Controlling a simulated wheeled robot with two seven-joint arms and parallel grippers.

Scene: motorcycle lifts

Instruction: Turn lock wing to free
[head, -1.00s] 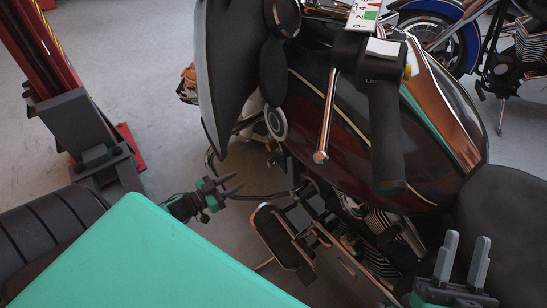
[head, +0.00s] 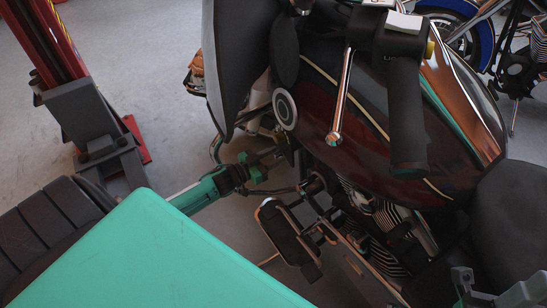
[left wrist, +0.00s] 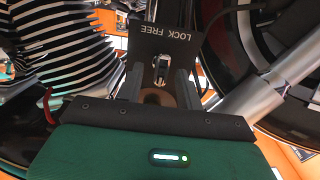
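In the left wrist view a dark plate (left wrist: 140,45) bears the words LOCK and FREE. A small metallic lock wing (left wrist: 161,66) stands on it below the lettering, roughly in line with the view. My left gripper (left wrist: 158,82) is open, one finger on each side just short of the wing; I cannot tell whether they touch it. In the head view my left gripper (head: 278,158) reaches in beside the motorcycle (head: 340,110), below its round lamp; the wing is hidden there. My right gripper (head: 495,285) is open and empty at the lower right, partly cut off.
The handlebar grip (head: 407,120) and chrome lever (head: 339,97) overhang the tank. A footboard (head: 288,238) lies below my left gripper. A red lift post (head: 50,50) stands at left, with free floor between. Striped engine fins (left wrist: 70,45) crowd the wrist view's left.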

